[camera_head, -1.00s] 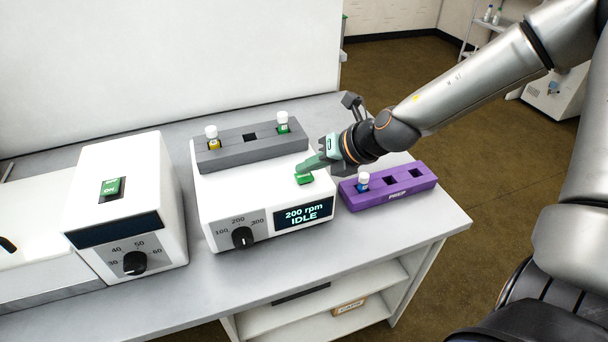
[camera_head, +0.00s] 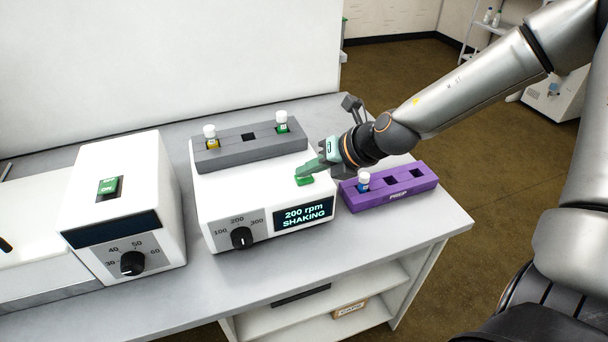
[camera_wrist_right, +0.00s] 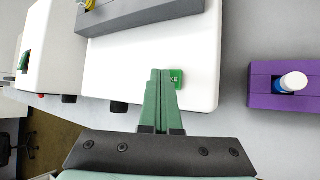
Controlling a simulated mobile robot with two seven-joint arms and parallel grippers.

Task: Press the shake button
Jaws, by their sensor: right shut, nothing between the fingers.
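The white shaker (camera_head: 262,198) stands on the bench, and its display (camera_head: 304,214) reads "200 rpm SHAKING". Its green shake button (camera_head: 304,181) is on the top face near the front right. My right gripper (camera_head: 303,175) is shut and empty, with its fingertips at the button; I cannot tell whether they touch it. In the right wrist view the shut fingers (camera_wrist_right: 161,76) partly cover the button (camera_wrist_right: 177,79), and the letters "KE" show. My left gripper is in neither view.
A grey rack (camera_head: 250,146) with two capped vials sits on the shaker. A purple PREP rack (camera_head: 388,187) with one blue vial stands to its right. A white heater-like box (camera_head: 128,200) with a green ON switch (camera_head: 108,187) stands to its left. The bench front is clear.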

